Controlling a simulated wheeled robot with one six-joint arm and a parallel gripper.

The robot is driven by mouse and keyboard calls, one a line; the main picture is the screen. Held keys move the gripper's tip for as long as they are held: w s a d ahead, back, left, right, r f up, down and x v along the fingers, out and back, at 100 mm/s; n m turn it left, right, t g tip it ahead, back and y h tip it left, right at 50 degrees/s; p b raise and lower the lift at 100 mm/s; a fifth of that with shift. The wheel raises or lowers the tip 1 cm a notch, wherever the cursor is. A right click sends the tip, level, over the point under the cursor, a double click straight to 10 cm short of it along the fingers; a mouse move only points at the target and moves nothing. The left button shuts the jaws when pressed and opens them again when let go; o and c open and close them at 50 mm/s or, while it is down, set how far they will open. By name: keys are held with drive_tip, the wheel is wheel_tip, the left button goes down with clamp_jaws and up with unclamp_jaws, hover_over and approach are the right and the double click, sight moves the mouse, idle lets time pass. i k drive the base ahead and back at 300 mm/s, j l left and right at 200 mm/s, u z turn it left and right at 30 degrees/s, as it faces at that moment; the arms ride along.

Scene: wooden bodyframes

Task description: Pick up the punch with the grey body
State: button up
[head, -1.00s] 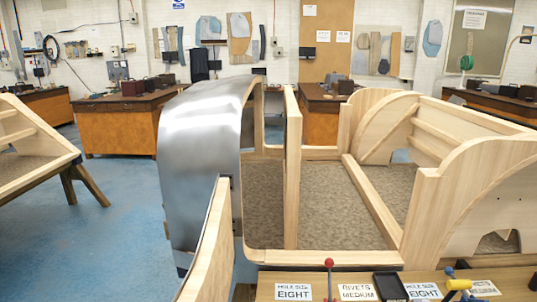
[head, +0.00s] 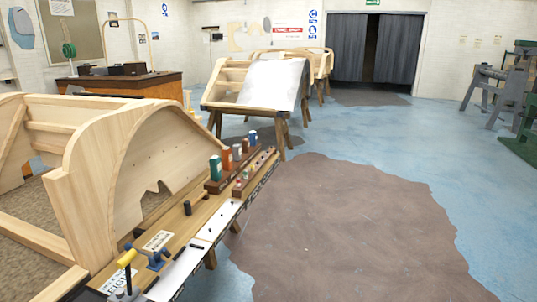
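A narrow wooden bench (head: 208,205) runs along the front of the wooden bodyframe, at the lower left of the head view. A tool with a yellow grip (head: 127,257) on a dark stem stands at its near end. A small grey part (head: 122,296) shows below that stem at the picture's bottom edge, mostly cut off. It may be a grey punch body, but I cannot tell. A blue tool (head: 155,261) stands just right of the yellow grip. My gripper is not in view.
The wooden bodyframe (head: 110,180) fills the left. Coloured bottles (head: 227,160) stand in a rack farther along the bench. Another bodyframe with a metal panel (head: 272,84) stands behind. The floor (head: 330,230) on the right is open, with a large brown patch. Green machinery (head: 520,135) stands at far right.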

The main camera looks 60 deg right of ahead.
sight(237, 149)
drive_tip(key=z, duration=1.75)
drive_tip(key=u, duration=2.3)
drive_tip(key=z, duration=2.3)
drive_tip(key=i, duration=0.15)
